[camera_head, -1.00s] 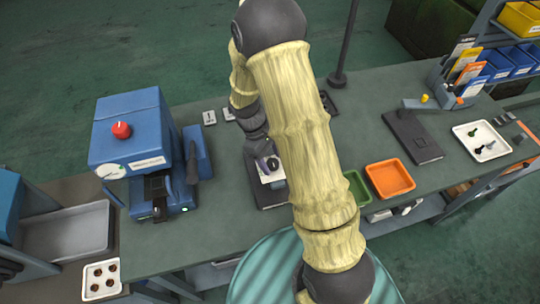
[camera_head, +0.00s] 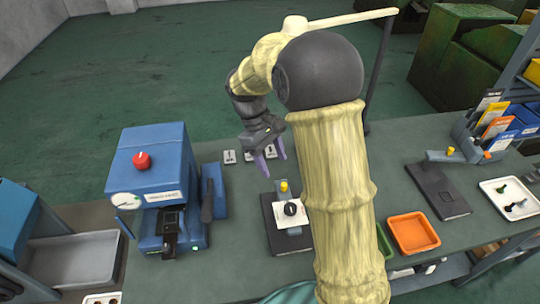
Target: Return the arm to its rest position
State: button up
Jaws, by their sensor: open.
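My arm rises from the bottom of the view, bends at a dark elbow joint near the top, and reaches down to the left. My gripper (camera_head: 272,160) hangs from its end above the bench (camera_head: 240,235). Its two purple fingertips are apart with nothing between them. Below it, a small fixture (camera_head: 285,218) with a white plate, a dark round part and a yellow knob stands on the bench, clear of the fingers.
A blue machine (camera_head: 155,175) with a red knob stands at the left. An orange tray (camera_head: 413,232), a black flat plate (camera_head: 438,190) and a white tray (camera_head: 512,198) lie to the right. A dark post (camera_head: 380,70) rises behind the arm.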

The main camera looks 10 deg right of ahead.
jog(key=shift+v, duration=0.85)
jog(key=s+d+f+m+t+y, duration=0.1)
jog(key=s+d+f+m+t, duration=0.1)
jog(key=s, duration=0.5)
jog(key=s+d+f+m+t+y, duration=0.2)
jog(key=s+d+m+t, duration=0.1)
jog(key=s+m, duration=0.3)
jog(key=shift+s+f+m+t, duration=0.4)
jog(key=shift+c, duration=0.5)
